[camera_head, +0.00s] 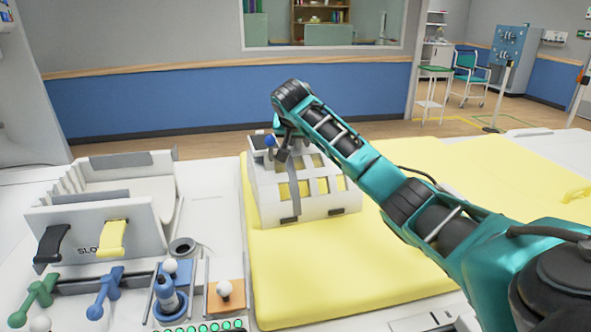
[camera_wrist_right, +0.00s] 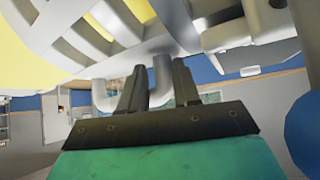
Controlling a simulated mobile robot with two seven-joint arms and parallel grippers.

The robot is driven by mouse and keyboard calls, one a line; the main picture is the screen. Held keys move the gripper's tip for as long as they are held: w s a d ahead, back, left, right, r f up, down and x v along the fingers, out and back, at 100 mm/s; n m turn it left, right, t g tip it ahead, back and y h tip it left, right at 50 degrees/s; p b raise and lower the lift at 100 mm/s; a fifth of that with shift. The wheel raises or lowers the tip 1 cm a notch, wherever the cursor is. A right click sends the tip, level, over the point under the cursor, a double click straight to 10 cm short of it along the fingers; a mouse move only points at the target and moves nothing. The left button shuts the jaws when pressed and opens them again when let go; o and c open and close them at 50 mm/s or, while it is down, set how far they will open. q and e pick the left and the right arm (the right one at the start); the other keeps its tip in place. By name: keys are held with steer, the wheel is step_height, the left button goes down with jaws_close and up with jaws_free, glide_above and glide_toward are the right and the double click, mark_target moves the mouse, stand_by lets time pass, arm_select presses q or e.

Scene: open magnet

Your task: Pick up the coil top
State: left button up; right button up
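The coil top (camera_head: 335,208) is a white, cage-like shell with open windows. It rests on the yellow pad (camera_head: 370,275) in the head view. My right gripper (camera_head: 284,152) points down at the coil top's upper left end. In the right wrist view, the two dark fingers of my right gripper (camera_wrist_right: 160,85) stand a little apart, with a grey curved handle (camera_wrist_right: 161,72) filling the gap between them. They look closed on this handle of the coil top, whose white ribs (camera_wrist_right: 115,22) show above. My left gripper is not in view.
Left of the pad stands a white slotted holder (camera_head: 150,215) with black and yellow straps. In front of it are green and blue handles, a blue bottle-like item (camera_head: 169,298) and an orange block (camera_head: 226,301) with a white ball. The pad's front part is clear.

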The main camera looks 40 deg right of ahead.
steer(key=shift+d+r, duration=0.1)
steer(key=shift+r, duration=0.05)
jaws_close()
stand_by(0.5)
